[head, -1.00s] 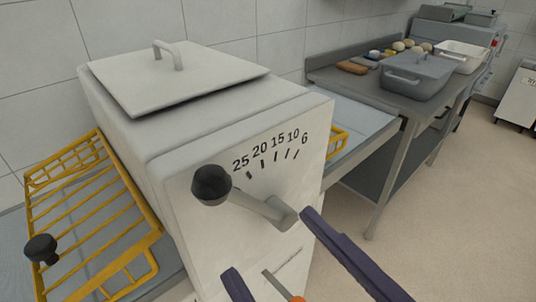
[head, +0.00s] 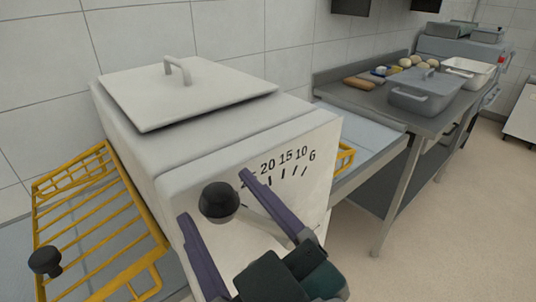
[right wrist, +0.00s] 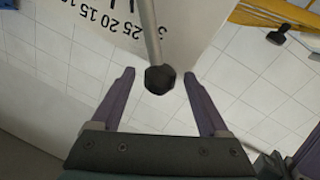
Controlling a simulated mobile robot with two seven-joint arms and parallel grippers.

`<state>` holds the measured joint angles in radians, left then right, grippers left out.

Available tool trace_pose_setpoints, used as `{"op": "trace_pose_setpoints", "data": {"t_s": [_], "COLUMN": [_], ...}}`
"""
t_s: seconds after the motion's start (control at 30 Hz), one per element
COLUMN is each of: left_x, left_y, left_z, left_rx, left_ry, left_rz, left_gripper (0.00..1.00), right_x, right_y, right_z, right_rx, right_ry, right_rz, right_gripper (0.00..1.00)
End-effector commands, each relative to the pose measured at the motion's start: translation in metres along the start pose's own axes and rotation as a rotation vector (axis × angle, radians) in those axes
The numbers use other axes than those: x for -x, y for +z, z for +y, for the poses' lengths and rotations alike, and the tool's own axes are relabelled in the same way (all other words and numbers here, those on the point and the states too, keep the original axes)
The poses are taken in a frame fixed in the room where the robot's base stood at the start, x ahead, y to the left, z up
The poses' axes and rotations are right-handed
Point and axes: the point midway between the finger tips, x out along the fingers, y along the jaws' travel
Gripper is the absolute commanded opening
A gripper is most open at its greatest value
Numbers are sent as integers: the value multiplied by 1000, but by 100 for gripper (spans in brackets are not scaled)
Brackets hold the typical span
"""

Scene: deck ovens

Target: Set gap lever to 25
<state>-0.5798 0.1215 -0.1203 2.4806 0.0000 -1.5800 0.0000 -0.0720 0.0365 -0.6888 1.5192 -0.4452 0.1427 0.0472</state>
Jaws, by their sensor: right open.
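The gap lever is a grey arm with a black ball knob (head: 219,201) on the front of the white machine (head: 190,145). My right gripper (head: 213,195) is open, with one purple finger on each side of the knob. In the right wrist view the knob (right wrist: 159,79) sits between the open fingertips, with a gap to each side.
A yellow wire guard (head: 95,225) with a black knob (head: 45,261) slopes off the machine's left side. A steel table (head: 380,107) with a grey lidded bin (head: 424,92) and a white tub (head: 468,70) stands at the right. Open floor lies at front right.

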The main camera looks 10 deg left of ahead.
Motion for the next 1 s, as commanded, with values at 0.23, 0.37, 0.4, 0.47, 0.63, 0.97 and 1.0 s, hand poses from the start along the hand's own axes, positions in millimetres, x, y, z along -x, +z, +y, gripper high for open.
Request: {"op": "trace_pose_setpoints", "data": {"t_s": [0.23,0.37,0.4,0.47,0.63,0.97,1.0], "left_x": [0,0,0,0,0,0,0], "left_y": [0,0,0,0,0,0,0], "left_z": [-1,-1,-1,-1,-1,1,2], "left_rx": [-3,-3,-3,-3,-2,5,6], "left_ry": [-3,-3,-3,-3,-2,4,4], "left_rz": [-1,-1,-1,-1,-1,0,0], "left_gripper": [0,0,0,0,0,0,0], "right_x": [0,0,0,0,0,0,0], "right_y": [0,0,0,0,0,0,0], "right_z": [0,0,0,0,0,0,0], "right_rx": [0,0,0,0,0,-1,-1], "right_ry": [0,1,1,1,1,1,1], "right_rz": [0,0,0,0,0,0,0], "right_gripper": [61,47,42,35,16,0,0]}}
